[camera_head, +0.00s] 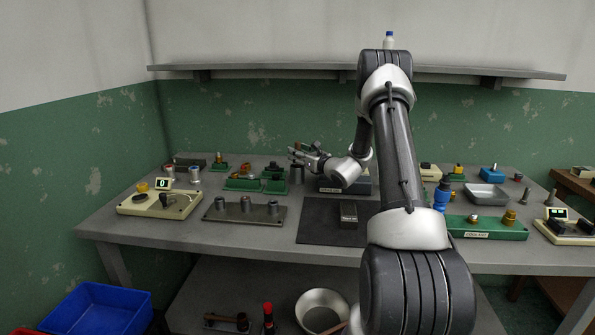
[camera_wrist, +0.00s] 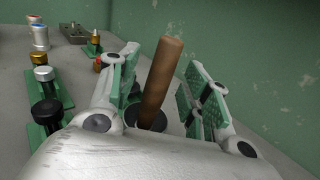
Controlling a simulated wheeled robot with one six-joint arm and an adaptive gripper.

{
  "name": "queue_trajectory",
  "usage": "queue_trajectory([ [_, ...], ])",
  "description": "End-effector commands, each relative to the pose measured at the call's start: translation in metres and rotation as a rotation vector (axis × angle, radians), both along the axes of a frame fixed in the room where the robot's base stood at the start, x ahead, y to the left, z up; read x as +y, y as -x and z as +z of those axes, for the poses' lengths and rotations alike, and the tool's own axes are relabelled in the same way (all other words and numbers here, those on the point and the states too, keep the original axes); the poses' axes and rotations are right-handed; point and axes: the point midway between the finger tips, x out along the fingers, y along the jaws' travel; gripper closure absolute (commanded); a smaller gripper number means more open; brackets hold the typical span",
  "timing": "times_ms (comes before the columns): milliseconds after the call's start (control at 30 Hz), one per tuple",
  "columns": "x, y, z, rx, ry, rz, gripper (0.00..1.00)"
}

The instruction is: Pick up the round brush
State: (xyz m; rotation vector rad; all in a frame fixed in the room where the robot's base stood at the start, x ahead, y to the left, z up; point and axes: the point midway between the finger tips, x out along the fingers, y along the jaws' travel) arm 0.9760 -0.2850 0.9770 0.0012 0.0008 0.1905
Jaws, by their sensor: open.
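The round brush shows in the wrist view as a brown wooden handle (camera_wrist: 163,75) rising from a dark round base, leaning slightly right. My gripper (camera_wrist: 161,68) is open, with one green-padded finger on each side of the handle. A gap shows between the handle and each pad. The lower part of the brush is partly hidden by my gripper body. In the head view my gripper (camera_head: 300,154) is over the back middle of the bench, and the brush cannot be made out clearly there.
Green blocks with black and brass knobs (camera_wrist: 47,95) stand left of my gripper. The green wall (camera_wrist: 250,60) is close behind. On the bench (camera_head: 150,232) are a grey block with several posts (camera_head: 245,212), a dark mat (camera_head: 315,228) and a grey tray (camera_head: 487,195).

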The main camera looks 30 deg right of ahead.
Motion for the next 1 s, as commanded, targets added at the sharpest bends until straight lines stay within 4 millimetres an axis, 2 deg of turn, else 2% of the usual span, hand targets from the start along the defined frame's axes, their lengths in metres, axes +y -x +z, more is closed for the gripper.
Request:
queue_trajectory([
  [100,0.002,-0.009,0.001,-0.001,0.001,0.001,0.52],
  [300,0.002,-0.009,0.001,-0.001,0.001,0.0,0.52],
  [367,0.002,-0.009,0.001,-0.001,0.001,0.0,0.61],
  [567,0.002,-0.009,0.001,0.0,0.001,0.001,0.98],
  [600,0.002,-0.009,0.001,0.0,0.001,0.001,1.0],
  [867,0.002,-0.009,0.002,-0.001,0.002,0.001,1.0],
  [1000,0.002,-0.009,0.017,-0.003,0.003,0.001,1.0],
])
